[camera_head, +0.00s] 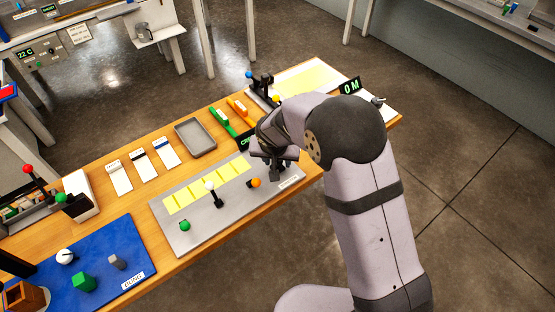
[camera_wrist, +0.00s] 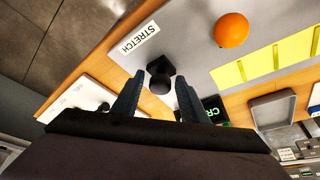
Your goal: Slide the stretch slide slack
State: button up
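The grey stretch panel (camera_head: 187,240) lies on the wooden bench, with its white STRETCH label (camera_head: 290,181) at the right end. The label also shows in the wrist view (camera_wrist: 139,38). A dark knob (camera_wrist: 160,72), apparently the slide, stands on the panel beside the label. My gripper (camera_head: 276,172) is over the panel's right end and hides the knob in the head view. In the wrist view, my gripper's two fingers (camera_wrist: 160,80) are apart, one on each side of the knob, with small gaps visible. Whether they touch it is unclear.
An orange ball (camera_head: 256,183), a white-topped lever (camera_head: 213,193) and a green ball (camera_head: 185,226) stand on the panel, below yellow strips (camera_head: 205,189). A metal tray (camera_head: 196,137) lies behind. A dark sign with green letters (camera_wrist: 214,109) is close to my right finger.

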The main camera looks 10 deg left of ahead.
grip_shut()
jog(key=shift+w+a+r+b, duration=0.1)
jog(key=shift+w+a+b, duration=0.55)
jog(key=shift+w+a, duration=1.75)
jog(key=shift+o, duration=1.3)
grip_release()
jog(key=shift+a+r, duration=0.1)
jog(key=shift+w, duration=0.1)
jog(key=b+v, duration=0.2)
jog(key=v, duration=0.5)
jog(key=shift+b, duration=0.3)
